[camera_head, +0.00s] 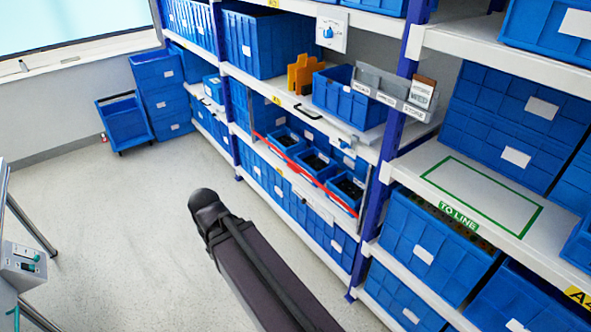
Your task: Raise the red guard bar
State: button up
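The red guard bar (322,187) runs slantwise along the front of a lower shelf bay in the middle of the view. It passes in front of several small open blue bins (315,163) that hold dark contents. The bar sits low across the bin fronts. Its left end is near the bay's left side and its right end near the blue post. A dark arm part of mine rises from the bottom edge, apart from the bar, over the floor. My gripper's fingers do not show.
A rotary switch (328,32) sits on a white plate high on the rack. A black handle (308,112) is on the shelf edge above the bay. Blue crates (127,122) stand at the back left. A control box (24,262) is at the left edge. The floor (120,220) is clear.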

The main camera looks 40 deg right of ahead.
aim_at(293, 166)
jog(key=k, duration=0.65)
jog(key=z, duration=0.4)
jog(key=i, duration=1.75)
jog(key=u, duration=0.25)
